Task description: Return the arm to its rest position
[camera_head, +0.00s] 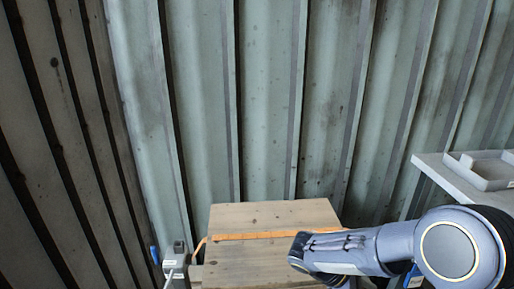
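My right arm comes in from the lower right, with a large round joint and a grey-blue link that reaches left in front of a wooden box (262,217). The link's dark end is in front of the box's right part; I cannot tell whether it touches. No gripper fingers show at that end. My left arm and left gripper are out of view.
An orange strap (250,236) runs across the wooden box. A small grey device (176,262) with a blue part stands left of it. A grey tray (484,180) sits on a light shelf (436,168) at right. Corrugated metal walls (270,100) close off the back and left.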

